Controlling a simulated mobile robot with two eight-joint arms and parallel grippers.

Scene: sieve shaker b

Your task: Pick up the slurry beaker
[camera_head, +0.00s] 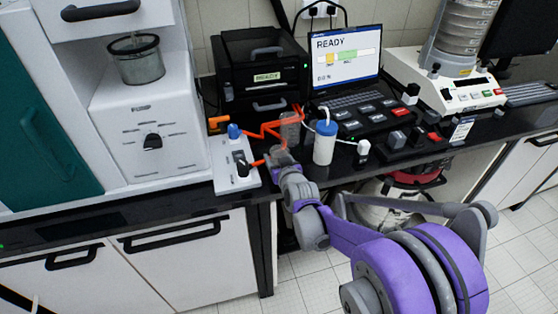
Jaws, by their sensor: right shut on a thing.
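A small grey, see-through beaker (290,127), which looks like the slurry beaker, is upright near the front edge of the black bench, left of a white bottle with a blue cap (325,138). My right gripper (282,150) is at its lower front side and shut on it; the fingers are small and partly hidden by my wrist. I cannot tell whether the beaker is clear of the bench top. My left gripper is not in view.
A white valve panel (236,176) lies to the left, a laptop (345,55) and black printer-like box (262,75) behind. A sieve shaker (455,88) stands at right. A metal pot (137,60) sits on the white machine.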

